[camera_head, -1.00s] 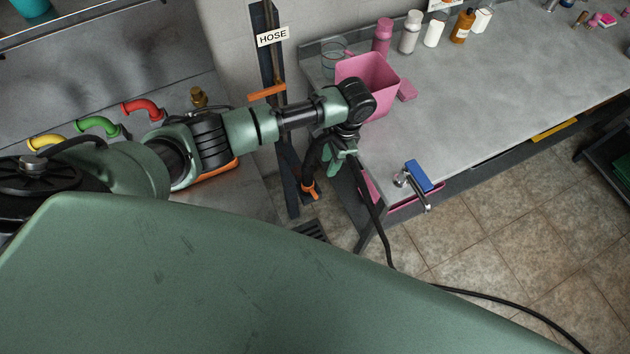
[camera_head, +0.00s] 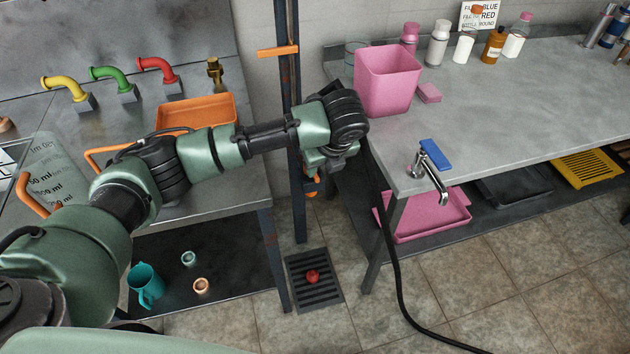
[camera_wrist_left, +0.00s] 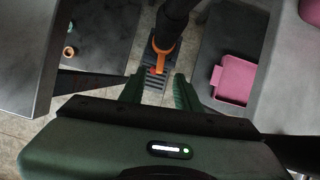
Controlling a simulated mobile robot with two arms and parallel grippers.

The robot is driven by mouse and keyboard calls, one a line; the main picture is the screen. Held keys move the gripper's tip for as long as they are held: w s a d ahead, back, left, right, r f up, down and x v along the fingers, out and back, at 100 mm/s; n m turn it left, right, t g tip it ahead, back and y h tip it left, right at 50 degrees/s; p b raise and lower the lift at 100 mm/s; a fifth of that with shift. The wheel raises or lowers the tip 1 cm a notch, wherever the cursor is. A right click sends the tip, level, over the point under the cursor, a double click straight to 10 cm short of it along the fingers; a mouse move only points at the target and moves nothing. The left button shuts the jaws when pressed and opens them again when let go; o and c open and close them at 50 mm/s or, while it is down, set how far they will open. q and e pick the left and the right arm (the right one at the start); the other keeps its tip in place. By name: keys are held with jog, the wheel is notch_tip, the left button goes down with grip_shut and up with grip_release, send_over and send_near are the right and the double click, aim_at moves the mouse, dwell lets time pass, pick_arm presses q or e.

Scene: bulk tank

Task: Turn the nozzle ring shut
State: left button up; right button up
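The black hose nozzle (camera_wrist_left: 172,22) hangs in the left wrist view with an orange fitting (camera_wrist_left: 164,46) at its lower end. I cannot tell the ring apart from the rest of that fitting. In the head view, only small orange parts (camera_head: 313,187) show below my left gripper, beside the dark post. My left gripper (camera_head: 316,170) is mostly hidden by its wrist in the head view. In the left wrist view, its two green fingers (camera_wrist_left: 159,82) are apart with nothing held between them. The orange fitting appears just beyond the fingertips. My right gripper is in neither view.
A floor drain grate (camera_head: 316,291) with a red round thing (camera_head: 312,276) lies below. The sink bench with an orange tray (camera_head: 208,108) is left. The grey counter (camera_head: 500,110) with a pink bucket (camera_head: 388,82) is right. A black hose (camera_head: 393,250) trails across the floor.

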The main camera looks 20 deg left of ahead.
aim_at(317, 177)
pick_arm(q)
jog(key=shift+x, duration=2.75)
